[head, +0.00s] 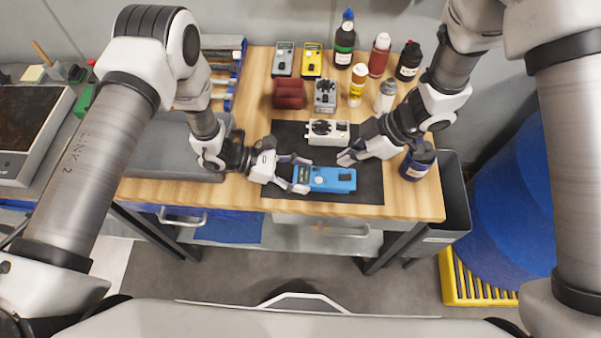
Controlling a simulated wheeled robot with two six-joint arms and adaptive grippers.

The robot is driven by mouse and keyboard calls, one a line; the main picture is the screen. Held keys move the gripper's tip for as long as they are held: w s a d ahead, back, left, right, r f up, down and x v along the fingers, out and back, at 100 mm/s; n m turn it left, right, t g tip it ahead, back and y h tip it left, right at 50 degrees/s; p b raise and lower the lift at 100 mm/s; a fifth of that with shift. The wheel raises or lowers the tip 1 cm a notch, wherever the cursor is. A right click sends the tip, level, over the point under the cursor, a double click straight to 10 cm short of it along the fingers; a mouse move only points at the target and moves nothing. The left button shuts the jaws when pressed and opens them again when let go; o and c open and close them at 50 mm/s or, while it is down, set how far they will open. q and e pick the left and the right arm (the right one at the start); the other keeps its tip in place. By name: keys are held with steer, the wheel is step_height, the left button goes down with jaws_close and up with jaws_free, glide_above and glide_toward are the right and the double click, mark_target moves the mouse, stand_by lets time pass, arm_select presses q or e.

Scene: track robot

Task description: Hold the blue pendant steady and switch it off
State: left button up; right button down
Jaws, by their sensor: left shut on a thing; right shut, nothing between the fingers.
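The blue pendant (328,180) lies on the black mat (372,193) on the wooden bench, with its long side running left to right. My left gripper (300,174) is shut on the pendant's left end. My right gripper (347,158) is shut and empty, just above and behind the pendant's right half, in front of the white device. Whether its tip touches the pendant I cannot tell. The pendant's switch is too small to make out.
A white device with a dark knob (328,132) sits on the mat behind the pendant. A grey pendant (325,95), dark red block (289,94), yellow meter (312,60) and several bottles stand farther back. A dark blue bottle (418,160) stands at the right edge.

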arm_select(q)
steer(key=o, duration=1.6)
